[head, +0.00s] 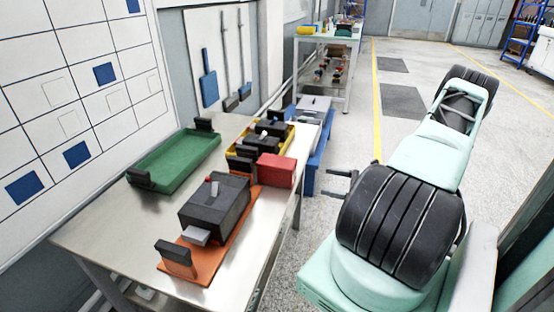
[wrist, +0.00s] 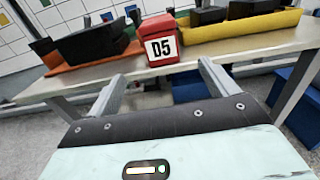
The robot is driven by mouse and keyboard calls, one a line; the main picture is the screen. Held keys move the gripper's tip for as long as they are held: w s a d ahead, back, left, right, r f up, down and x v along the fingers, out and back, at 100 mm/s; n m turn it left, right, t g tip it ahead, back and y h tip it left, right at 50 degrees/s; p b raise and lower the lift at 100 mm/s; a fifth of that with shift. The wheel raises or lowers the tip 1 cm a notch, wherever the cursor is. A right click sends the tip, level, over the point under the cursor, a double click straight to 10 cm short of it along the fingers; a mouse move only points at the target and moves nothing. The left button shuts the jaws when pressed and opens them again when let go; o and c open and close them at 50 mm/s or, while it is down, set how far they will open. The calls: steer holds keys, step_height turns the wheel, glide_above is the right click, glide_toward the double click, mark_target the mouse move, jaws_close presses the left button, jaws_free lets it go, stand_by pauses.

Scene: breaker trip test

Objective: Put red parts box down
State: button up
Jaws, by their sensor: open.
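The red parts box (head: 276,170) sits upright on the metal table near its right edge. In the wrist view the red box (wrist: 159,26) shows a white label reading D5 and stands straight ahead, beyond my fingertips. My gripper (head: 338,184) is off the table's right side, apart from the box, with a gap of floor showing between them. In the wrist view my gripper (wrist: 162,72) has its two fingers spread wide with nothing between them.
The metal table (head: 110,238) also carries an orange tray (head: 222,246) with a black breaker unit (head: 214,207), a green tray (head: 172,163) and a yellow tray (head: 285,146) with black units. A blue bin (head: 318,160) stands beyond the table. Open floor lies to its right.

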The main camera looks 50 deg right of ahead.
mark_target(295, 174)
steer(key=p+x, duration=0.1)
steer(key=x, duration=1.1)
steer(key=shift+r, duration=0.1)
steer(key=shift+r+p+x, duration=0.15)
steer(key=shift+p+x, duration=0.15)
steer(key=shift+x, duration=1.05)
steer(key=shift+r+p+x, duration=0.15)
steer(key=shift+p+x, duration=0.15)
steer(key=shift+x, duration=1.05)
steer(key=c, duration=1.4)
steer(key=shift+r, duration=0.1)
